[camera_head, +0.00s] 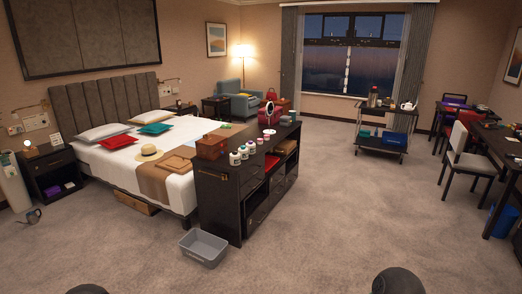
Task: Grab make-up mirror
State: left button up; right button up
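The likely make-up mirror (269,108) is a small round item with a pale ring and a reddish part. It stands at the far end of the dark cabinet (219,200) at the foot of the bed. It is small at this distance, so its details are hard to tell. Neither of my grippers is in view. Only two dark rounded parts, which look like my own arms, show at the bottom edge.
A brown basket (211,147) and several white jars (243,152) stand on the cabinet. A grey bin (204,247) sits on the carpet at its near end. A serving cart (382,130) and chair (467,157) stand to the right. The carpet between is clear.

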aim_at(269, 132)
jog(key=i+l+z, duration=0.45)
jog(key=i, duration=0.5)
jog(key=i+j+z, duration=0.15)
jog(key=i+z, duration=0.35)
jog(key=i, duration=0.5)
jog(key=i+j+u, duration=0.1)
jog(key=i+u, duration=0.15)
jog(key=i, duration=0.2)
jog(key=i+u, duration=0.3)
jog(key=i, duration=0.15)
jog(key=i+l+u, duration=0.1)
jog(key=i+u, duration=0.15)
jog(key=i, duration=0.2)
jog(key=i+l+u, duration=0.15)
jog(key=i+u, duration=0.15)
jog(key=i, duration=0.15)
jog(key=i+l+u, duration=0.25)
jog(key=i, duration=0.2)
jog(key=u, duration=0.25)
jog(key=i+l+u, duration=0.15)
jog(key=u, duration=0.2)
jog(key=l+u, duration=0.35)
jog(key=i+l+u, duration=0.15)
jog(key=l+u, duration=0.2)
